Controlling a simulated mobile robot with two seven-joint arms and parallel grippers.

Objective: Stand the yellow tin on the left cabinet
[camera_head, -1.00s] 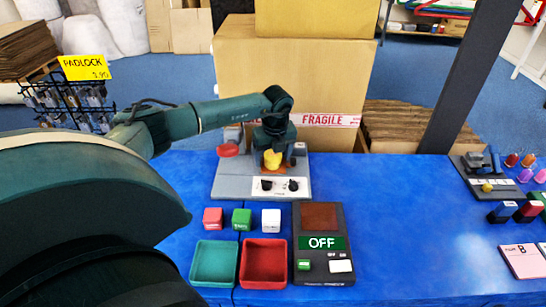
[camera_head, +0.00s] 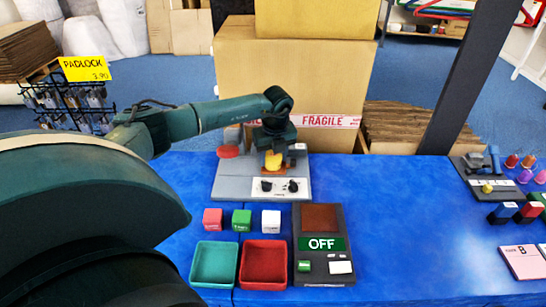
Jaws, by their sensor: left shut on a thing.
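My left gripper (camera_head: 273,150) reaches down over the grey toy stove unit (camera_head: 230,189) at the back middle of the blue table. It is shut on the yellow tin (camera_head: 272,161), which shows as a small yellow-orange patch between the fingers. The gripper hides much of the tin, and I cannot tell whether its bottom touches the unit. I cannot clearly make out the left cabinet; the unit's back left part carries a red round piece (camera_head: 228,151). My right gripper is not in view.
A panel with two black knobs (camera_head: 280,187) fronts the unit. Nearer stand red, green and white cubes (camera_head: 242,219), a teal tray (camera_head: 195,262), a red tray (camera_head: 243,264) and a dark device reading OFF (camera_head: 340,225). A large carton (camera_head: 290,80) rises behind.

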